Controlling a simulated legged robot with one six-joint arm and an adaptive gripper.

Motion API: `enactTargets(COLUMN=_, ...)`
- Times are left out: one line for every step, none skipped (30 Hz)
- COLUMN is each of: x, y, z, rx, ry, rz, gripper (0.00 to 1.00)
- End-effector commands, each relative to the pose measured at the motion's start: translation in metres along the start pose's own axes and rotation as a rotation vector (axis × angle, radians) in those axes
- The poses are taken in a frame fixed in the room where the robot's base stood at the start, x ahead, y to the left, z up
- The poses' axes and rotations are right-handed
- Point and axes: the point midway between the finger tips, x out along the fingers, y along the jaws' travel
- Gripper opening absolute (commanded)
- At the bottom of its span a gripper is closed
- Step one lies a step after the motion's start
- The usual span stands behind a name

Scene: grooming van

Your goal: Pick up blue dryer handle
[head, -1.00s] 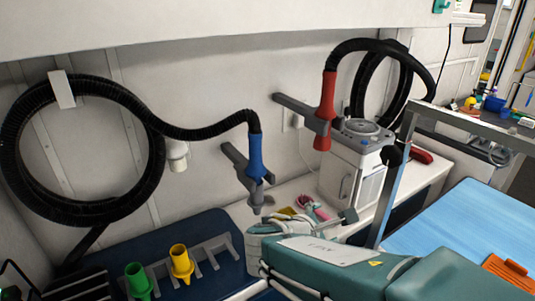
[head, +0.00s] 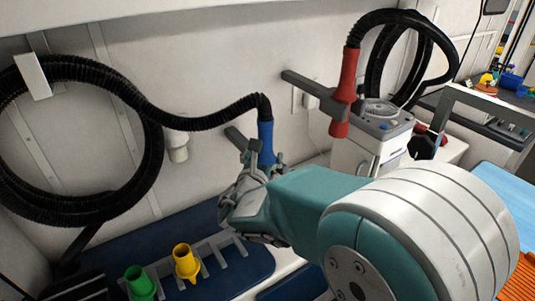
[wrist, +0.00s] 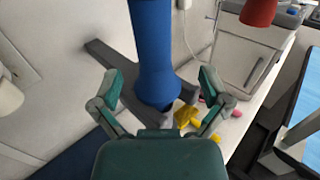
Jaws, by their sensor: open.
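The blue dryer handle (head: 265,141) hangs upright on its grey wall holder (head: 237,139), with a black ribbed hose (head: 190,122) joined to its top. In the wrist view the blue handle (wrist: 153,50) stands between the two spread fingers of my gripper (wrist: 152,95). The gripper is open, with a visible gap on each side of the handle. In the head view my gripper (head: 253,172) is at the handle, and my arm hides the handle's lower end.
A red dryer handle (head: 345,92) hangs on a second holder to the right, above a white cabinet unit (head: 352,158). Yellow (head: 186,262) and green (head: 140,283) nozzles stand in a rack on a dark blue mat below. A blue-topped table (head: 492,182) is at the right.

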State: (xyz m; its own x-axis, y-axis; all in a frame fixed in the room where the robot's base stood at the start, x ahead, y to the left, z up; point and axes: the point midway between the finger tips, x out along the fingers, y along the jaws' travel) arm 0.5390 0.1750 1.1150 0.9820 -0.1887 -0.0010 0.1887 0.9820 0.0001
Motion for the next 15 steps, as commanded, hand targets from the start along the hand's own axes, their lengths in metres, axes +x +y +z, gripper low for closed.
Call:
enactTargets(x=0.004, y=0.000, z=-0.001, rx=0.000, ry=0.000, rz=-0.001, gripper=0.96)
enactTargets(x=0.007, y=0.000, z=-0.001, rx=0.000, ry=0.000, rz=-0.002, gripper=0.96)
enactTargets(x=0.012, y=0.001, z=-0.002, rx=0.000, ry=0.000, rz=-0.003, gripper=0.96)
enactTargets(x=0.017, y=0.001, z=-0.003, rx=0.000, ry=0.001, rz=-0.003, gripper=0.96)
enactTargets(x=0.022, y=0.002, z=-0.004, rx=0.001, ry=0.001, rz=-0.003, gripper=0.96)
enactTargets(x=0.029, y=0.002, z=-0.005, rx=0.000, ry=0.002, rz=-0.003, gripper=0.96)
enactTargets(x=0.033, y=0.003, z=-0.005, rx=0.001, ry=0.001, rz=-0.003, gripper=0.96)
enactTargets(x=0.038, y=0.003, z=-0.005, rx=0.001, ry=0.000, rz=-0.004, gripper=0.96)
enactTargets(x=0.043, y=0.002, z=-0.005, rx=0.002, ry=0.001, rz=-0.004, gripper=0.96)
enactTargets(x=0.047, y=0.002, z=-0.004, rx=0.003, ry=0.001, rz=-0.003, gripper=0.96)
enactTargets(x=0.049, y=0.001, z=-0.004, rx=0.004, ry=0.001, rz=-0.003, gripper=0.96)
enactTargets(x=0.052, y=0.001, z=-0.004, rx=0.003, ry=0.001, rz=-0.003, gripper=0.96)
enactTargets(x=0.053, y=0.001, z=-0.004, rx=0.003, ry=0.001, rz=-0.002, gripper=0.96)
enactTargets(x=0.053, y=0.001, z=-0.004, rx=0.003, ry=0.000, rz=-0.002, gripper=0.96)
enactTargets(x=0.054, y=0.001, z=-0.004, rx=0.003, ry=0.000, rz=-0.001, gripper=0.96)
